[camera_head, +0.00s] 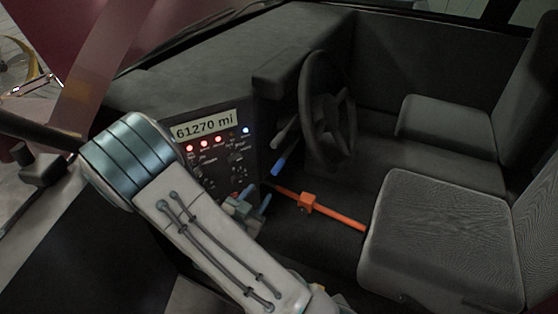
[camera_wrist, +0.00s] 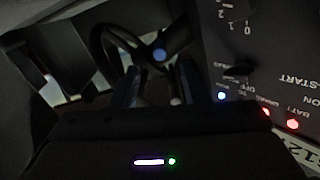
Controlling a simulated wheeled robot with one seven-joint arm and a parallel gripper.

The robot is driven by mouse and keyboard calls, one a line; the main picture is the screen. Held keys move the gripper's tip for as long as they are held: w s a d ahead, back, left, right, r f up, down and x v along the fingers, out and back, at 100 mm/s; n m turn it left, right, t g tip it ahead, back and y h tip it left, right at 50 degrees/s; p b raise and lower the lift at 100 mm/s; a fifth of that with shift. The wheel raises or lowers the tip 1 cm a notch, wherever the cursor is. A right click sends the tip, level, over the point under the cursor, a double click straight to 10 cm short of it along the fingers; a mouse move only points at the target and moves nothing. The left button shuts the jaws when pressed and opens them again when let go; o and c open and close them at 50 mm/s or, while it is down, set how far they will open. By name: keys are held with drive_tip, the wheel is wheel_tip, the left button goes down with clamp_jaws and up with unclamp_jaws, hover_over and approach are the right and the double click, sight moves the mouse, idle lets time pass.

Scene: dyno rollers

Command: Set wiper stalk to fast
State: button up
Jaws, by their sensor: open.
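A stalk with a blue end (camera_head: 278,166) stands out beside the steering column in the head view. In the wrist view its round blue tip (camera_wrist: 160,55) faces the camera, with a dark shaft behind it. A second, grey stalk (camera_head: 286,131) sits higher on the column. I cannot read which one is the wiper stalk or its setting. My gripper (camera_head: 257,196) is open, left of and below the blue stalk in the head view. In the wrist view my gripper (camera_wrist: 160,82) has the blue tip beyond and between its fingers, apparently apart from them.
The steering wheel (camera_head: 327,108) is behind the stalks. A dash panel (camera_head: 205,152) with red and blue lights, knobs and a mileage display lies close to my gripper on the left. An orange bar (camera_head: 335,216) runs to the seat (camera_head: 440,235). My arm crosses the left foreground.

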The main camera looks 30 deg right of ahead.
sight(279, 165)
drive_tip(key=x, duration=0.4)
drive_tip(key=p+x, duration=0.1)
drive_tip(key=x, duration=0.4)
drive_tip(key=r+x, duration=0.1)
drive_tip(key=x, duration=0.3)
drive_tip(key=shift+w+d, duration=0.1)
drive_tip(key=shift+d, duration=0.3)
clamp_jaws()
